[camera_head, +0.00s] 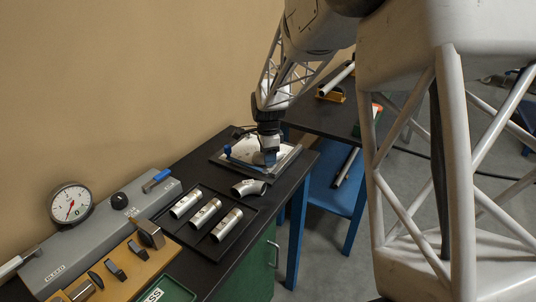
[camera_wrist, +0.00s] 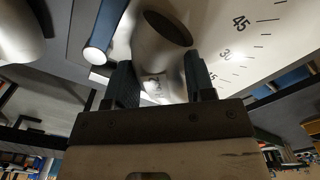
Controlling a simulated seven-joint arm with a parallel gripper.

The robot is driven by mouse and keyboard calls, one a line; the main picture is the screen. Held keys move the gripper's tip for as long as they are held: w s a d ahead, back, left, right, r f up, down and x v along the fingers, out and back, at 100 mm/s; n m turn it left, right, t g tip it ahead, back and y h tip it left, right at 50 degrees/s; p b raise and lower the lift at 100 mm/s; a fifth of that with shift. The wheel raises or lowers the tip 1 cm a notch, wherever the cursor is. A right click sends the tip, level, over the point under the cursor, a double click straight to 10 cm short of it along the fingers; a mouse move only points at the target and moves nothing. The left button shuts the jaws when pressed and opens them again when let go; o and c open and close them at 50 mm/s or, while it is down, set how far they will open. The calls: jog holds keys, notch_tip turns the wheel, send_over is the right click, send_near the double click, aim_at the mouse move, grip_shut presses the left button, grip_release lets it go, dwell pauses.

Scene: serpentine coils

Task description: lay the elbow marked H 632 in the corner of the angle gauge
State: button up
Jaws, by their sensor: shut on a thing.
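My gripper (camera_head: 268,156) is low over the angle gauge, a framed plate (camera_head: 287,158) with a white face, at the far end of the black bench. In the wrist view my gripper (camera_wrist: 160,85) is shut on a grey metal elbow (camera_wrist: 150,55), with its dark open end turned away from my palm. Marking on this elbow is too blurred to read, so I cannot confirm H 632. The gauge's white scale (camera_wrist: 225,45) shows 45 and 30 beside it. I cannot tell whether the elbow touches the gauge. In the head view the held elbow is mostly hidden.
A black tray (camera_head: 238,238) holds three marked pipe pieces. A grey tester with a dial (camera_head: 70,204), a yellow block (camera_head: 123,270) with fittings and a green tray (camera_head: 175,290) stand nearer.

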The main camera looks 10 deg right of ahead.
jog(key=o, duration=1.1)
jog(key=shift+r, duration=0.15)
jog(key=shift+r, duration=3.75)
jog(key=shift+s+r, duration=0.1)
